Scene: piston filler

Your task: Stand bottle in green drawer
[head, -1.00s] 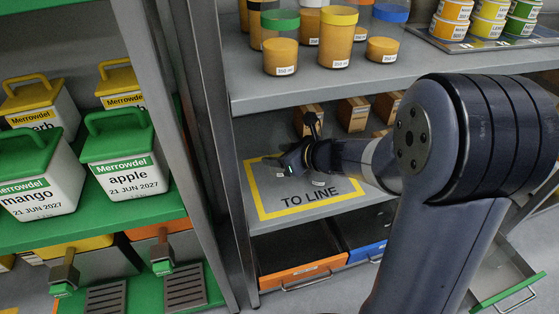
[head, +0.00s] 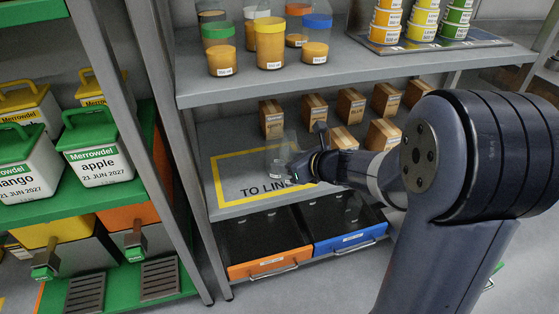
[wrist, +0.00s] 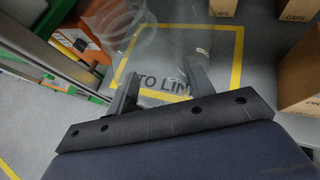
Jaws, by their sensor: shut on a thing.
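My gripper (head: 303,166) is over the yellow-framed "TO LINE" area of the middle shelf. It is shut on a clear, empty-looking bottle (head: 279,160), which is hard to make out against the grey shelf. In the wrist view the bottle (wrist: 150,48) shows as a faint see-through shape between and beyond the fingers (wrist: 160,84). I cannot tell whether its base touches the shelf. Of the green drawer, only a small green bit (head: 489,284) shows at the lower right; my arm hides the rest.
Several cardboard boxes (head: 272,118) stand behind the marked area (head: 225,185). An orange drawer (head: 268,262) and a blue drawer (head: 350,241) sit below. Jars (head: 270,42) stand on the shelf above. A rack post (head: 185,150) rises at the left.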

